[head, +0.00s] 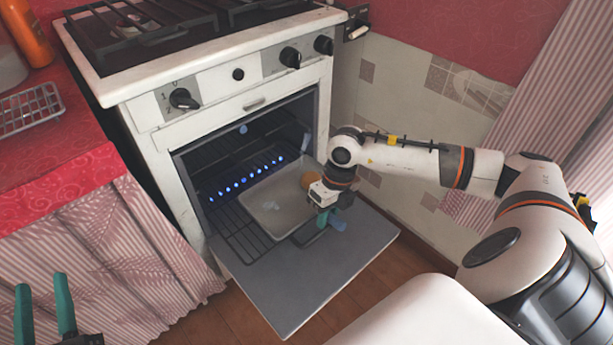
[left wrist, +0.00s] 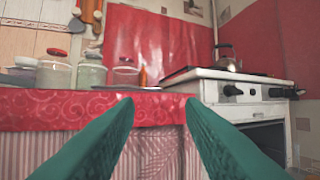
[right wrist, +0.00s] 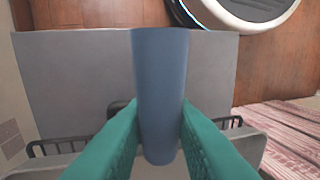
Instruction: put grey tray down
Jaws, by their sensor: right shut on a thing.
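The grey tray (head: 263,208) is a shallow rectangular pan, lying level at the oven rack, partly inside the oven. Its edge shows at the bottom of the right wrist view (right wrist: 245,148). My right gripper (head: 331,219) is at the tray's right side, above the lowered oven door. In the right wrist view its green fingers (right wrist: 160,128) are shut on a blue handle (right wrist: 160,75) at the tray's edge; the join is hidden. My left gripper (head: 45,305) is open and empty, low at the left; its spread fingers also show in the left wrist view (left wrist: 160,135).
The oven door (head: 310,270) is folded down. The dark wire rack (head: 237,238) shows left of the tray. A red-topped counter (head: 50,150) stands left of the white stove (head: 225,75).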

